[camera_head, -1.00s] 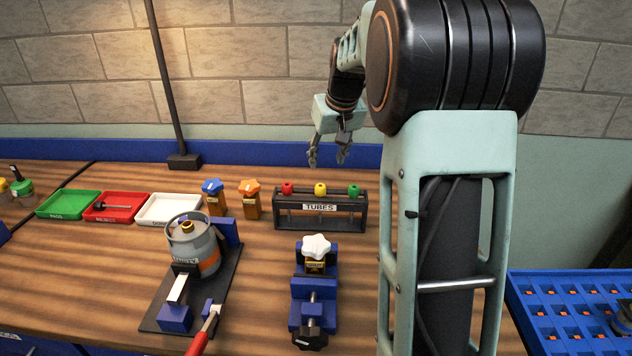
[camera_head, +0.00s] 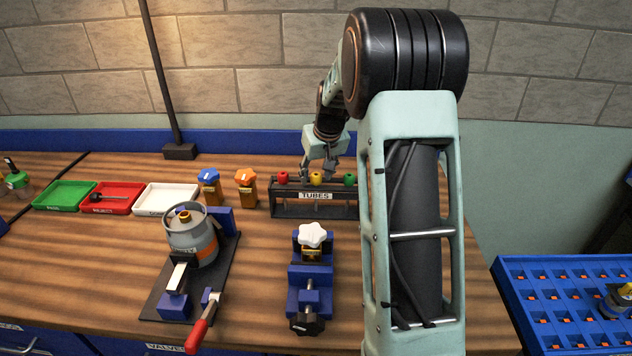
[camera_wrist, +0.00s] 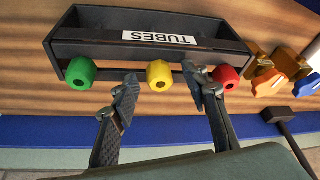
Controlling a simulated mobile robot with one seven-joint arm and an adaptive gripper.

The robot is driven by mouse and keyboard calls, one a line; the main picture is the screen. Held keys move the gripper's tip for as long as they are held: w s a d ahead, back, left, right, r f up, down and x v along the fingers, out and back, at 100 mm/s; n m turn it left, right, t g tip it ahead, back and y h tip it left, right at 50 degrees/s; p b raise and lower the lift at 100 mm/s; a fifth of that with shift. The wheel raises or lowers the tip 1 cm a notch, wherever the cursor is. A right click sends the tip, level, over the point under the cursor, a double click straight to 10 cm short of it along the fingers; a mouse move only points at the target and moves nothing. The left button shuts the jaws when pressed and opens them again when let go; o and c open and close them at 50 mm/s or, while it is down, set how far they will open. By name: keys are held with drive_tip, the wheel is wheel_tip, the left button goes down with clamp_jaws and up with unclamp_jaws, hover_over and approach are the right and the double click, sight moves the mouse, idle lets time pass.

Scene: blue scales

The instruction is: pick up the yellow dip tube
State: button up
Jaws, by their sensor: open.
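The yellow dip tube (camera_head: 316,178) stands in the middle slot of the dark tube rack (camera_head: 290,211), with its yellow knob on top. The red tube (camera_head: 282,177) and the green tube (camera_head: 349,179) stand on either side. My gripper (camera_head: 318,172) is open and empty at the knobs, on the rack's far side. In the wrist view, the yellow knob (camera_wrist: 159,75) shows beyond and between my gripper's fingertips (camera_wrist: 163,82), one near the green knob (camera_wrist: 81,73) and one near the red knob (camera_wrist: 226,77). I cannot tell whether a finger touches a knob.
Orange (camera_head: 246,187) and blue (camera_head: 209,187) valves stand left of the rack. A vise with a white-knobbed valve (camera_head: 312,236) stands in front, and a clamped gas cylinder (camera_head: 190,236) front left. A dark pole (camera_head: 160,75) rises behind. A blue crate (camera_head: 535,285) is at right.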

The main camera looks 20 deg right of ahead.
clamp_jaws()
drive_tip(key=shift+r, duration=0.1)
idle(0.3)
